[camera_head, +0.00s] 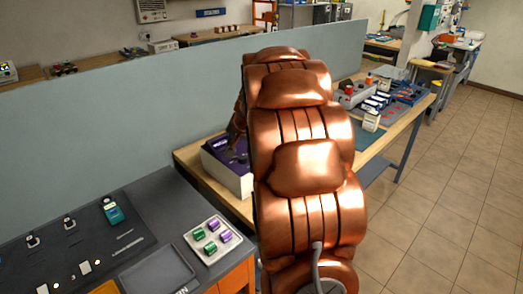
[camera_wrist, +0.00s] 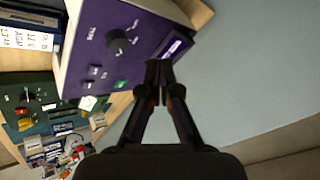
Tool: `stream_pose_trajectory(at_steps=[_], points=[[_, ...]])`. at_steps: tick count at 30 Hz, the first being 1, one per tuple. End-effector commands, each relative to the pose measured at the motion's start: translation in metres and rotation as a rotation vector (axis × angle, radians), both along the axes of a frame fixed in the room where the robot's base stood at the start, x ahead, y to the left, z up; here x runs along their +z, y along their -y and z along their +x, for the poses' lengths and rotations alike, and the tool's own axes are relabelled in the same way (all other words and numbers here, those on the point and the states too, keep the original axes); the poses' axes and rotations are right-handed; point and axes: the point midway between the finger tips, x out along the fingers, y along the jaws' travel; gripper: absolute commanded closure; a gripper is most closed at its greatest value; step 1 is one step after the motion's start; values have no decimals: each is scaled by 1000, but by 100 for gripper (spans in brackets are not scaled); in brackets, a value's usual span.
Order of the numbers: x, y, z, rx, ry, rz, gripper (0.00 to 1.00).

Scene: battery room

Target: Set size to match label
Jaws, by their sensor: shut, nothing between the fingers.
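A box with a purple panel (camera_wrist: 105,30) fills the upper middle of the wrist view. It carries a round black knob (camera_wrist: 118,42), small light buttons (camera_wrist: 94,72), a green button (camera_wrist: 121,84) and a lit display (camera_wrist: 174,48). My gripper (camera_wrist: 160,75) is shut and empty, its tips in front of the panel near the display; I cannot tell if they touch it. In the head view the box (camera_head: 228,166) stands on the wooden bench, partly hidden by my copper arm. A battery with a white label (camera_wrist: 28,40) is at the left of the wrist view; its print is hard to read.
A grey-blue partition (camera_head: 120,110) runs behind the bench. At lower left, a dark worktop holds a tray (camera_head: 212,240) of green and purple cells. Batteries and devices crowd the bench (camera_head: 412,118) beyond my arm. The tiled floor (camera_head: 450,190) at right is clear.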

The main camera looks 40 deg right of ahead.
Motion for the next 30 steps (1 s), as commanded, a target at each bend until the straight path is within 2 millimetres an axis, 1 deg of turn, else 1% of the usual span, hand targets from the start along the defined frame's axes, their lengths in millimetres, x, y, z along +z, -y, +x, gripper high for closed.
stream_pose_trajectory(at_steps=[1, 3, 6, 9, 10, 12, 15, 25, 30], points=[[1, 29, 3, -54, 22, -5, 100], [3, 61, 6, -115, 54, -14, 100], [4, 98, 7, -184, 90, -28, 100], [6, 123, 6, -231, 114, -40, 100], [6, 128, 5, -241, 117, -42, 100], [6, 135, 5, -255, 124, -44, 100], [5, 139, 5, -263, 127, -45, 100], [5, 139, 5, -262, 128, -45, 100], [-2, 138, 5, -262, 128, -45, 100]])
